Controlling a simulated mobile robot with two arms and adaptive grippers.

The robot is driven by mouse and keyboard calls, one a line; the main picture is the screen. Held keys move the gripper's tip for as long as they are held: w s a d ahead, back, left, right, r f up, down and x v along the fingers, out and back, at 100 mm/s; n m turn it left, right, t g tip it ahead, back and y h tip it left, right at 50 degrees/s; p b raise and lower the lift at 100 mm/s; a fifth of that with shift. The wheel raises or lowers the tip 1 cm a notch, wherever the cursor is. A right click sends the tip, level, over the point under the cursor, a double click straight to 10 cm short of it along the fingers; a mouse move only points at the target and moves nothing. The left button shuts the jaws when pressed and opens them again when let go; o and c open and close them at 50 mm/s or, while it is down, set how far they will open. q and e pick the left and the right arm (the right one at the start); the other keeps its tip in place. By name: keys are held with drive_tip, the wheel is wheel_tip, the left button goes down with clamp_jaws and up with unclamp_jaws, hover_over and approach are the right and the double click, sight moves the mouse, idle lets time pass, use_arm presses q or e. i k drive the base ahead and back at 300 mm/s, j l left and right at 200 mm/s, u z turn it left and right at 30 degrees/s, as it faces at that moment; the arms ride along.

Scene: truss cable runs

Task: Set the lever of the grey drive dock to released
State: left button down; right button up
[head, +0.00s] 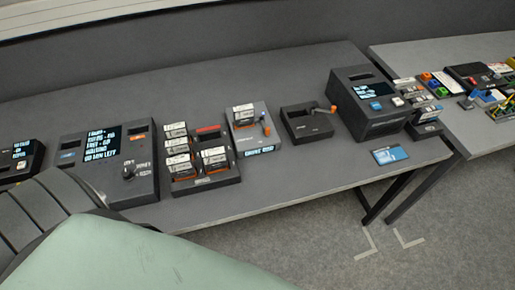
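The grey drive dock (246,142) stands on the long grey table, near the middle of the view. A drive with a white label (243,113) sits at its upper left. The dock's small lever (265,123) is on its right side, with blue and orange parts; its exact setting is too small to tell. A small lit display (259,151) is at the dock's front edge, its text too small to read surely. Neither of my grippers shows in the head view.
A dark tray (205,183) of labelled drives stands left of the dock. A dark dock (305,124) with an orange-tipped lever stands to its right. A control panel (108,160), a dark box machine (370,103) and a blue card (389,155) are also on the table.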

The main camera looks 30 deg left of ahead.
sight(266, 130)
drive_tip(key=k+l+u, duration=0.1)
drive_tip(key=u, duration=0.4)
drive_tip(key=k+l+u, duration=0.1)
drive_tip(key=u, duration=0.4)
drive_tip(key=k+u, duration=0.1)
drive_tip(key=u, duration=0.35)
